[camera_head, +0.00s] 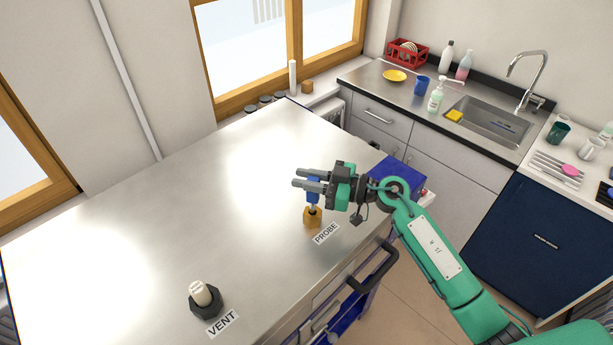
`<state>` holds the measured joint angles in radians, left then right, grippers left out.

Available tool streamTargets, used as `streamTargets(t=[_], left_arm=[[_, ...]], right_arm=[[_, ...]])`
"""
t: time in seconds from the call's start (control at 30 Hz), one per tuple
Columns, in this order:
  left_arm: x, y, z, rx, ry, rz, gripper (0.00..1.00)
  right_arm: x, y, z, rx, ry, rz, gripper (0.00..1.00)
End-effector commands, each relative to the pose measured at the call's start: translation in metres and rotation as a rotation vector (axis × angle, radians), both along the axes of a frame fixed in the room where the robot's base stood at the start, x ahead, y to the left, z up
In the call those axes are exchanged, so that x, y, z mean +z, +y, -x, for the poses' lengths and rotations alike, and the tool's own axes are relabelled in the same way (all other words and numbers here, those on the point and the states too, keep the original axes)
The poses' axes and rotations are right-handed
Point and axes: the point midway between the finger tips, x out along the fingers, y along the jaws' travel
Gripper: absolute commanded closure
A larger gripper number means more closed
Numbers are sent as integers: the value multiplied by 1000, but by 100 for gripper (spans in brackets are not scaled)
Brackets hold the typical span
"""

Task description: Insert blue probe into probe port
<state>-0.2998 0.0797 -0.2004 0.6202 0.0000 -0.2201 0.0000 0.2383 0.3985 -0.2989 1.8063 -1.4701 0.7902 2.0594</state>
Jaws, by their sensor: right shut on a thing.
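My right gripper (306,178) is over the steel table top (170,235), near its right edge, and is shut on the blue probe (312,191). The probe is upright between the fingers, with a thin grey lower part below the blue. The probe port is an orange block (313,218) with a dark top, directly below the probe, beside the PROBE label (326,233). The probe's lower end meets the top of the port in this view; how deep it sits I cannot tell. My left gripper is out of view.
A dark vent fitting with a cream plug (201,294) stands at the front by the VENT label (222,323). A blue box (398,172) is beyond the gripper. A sink counter (400,92) stands behind. The table's left and middle are clear.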

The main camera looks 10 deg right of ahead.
Motion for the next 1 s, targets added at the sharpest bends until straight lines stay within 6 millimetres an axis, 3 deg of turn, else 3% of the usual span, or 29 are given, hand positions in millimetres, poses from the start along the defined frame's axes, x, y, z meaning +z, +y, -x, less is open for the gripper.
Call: streamTargets(t=[1.0], left_arm=[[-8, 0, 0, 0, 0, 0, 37]], right_arm=[[-25, 0, 0, 0, 0, 0, 100]])
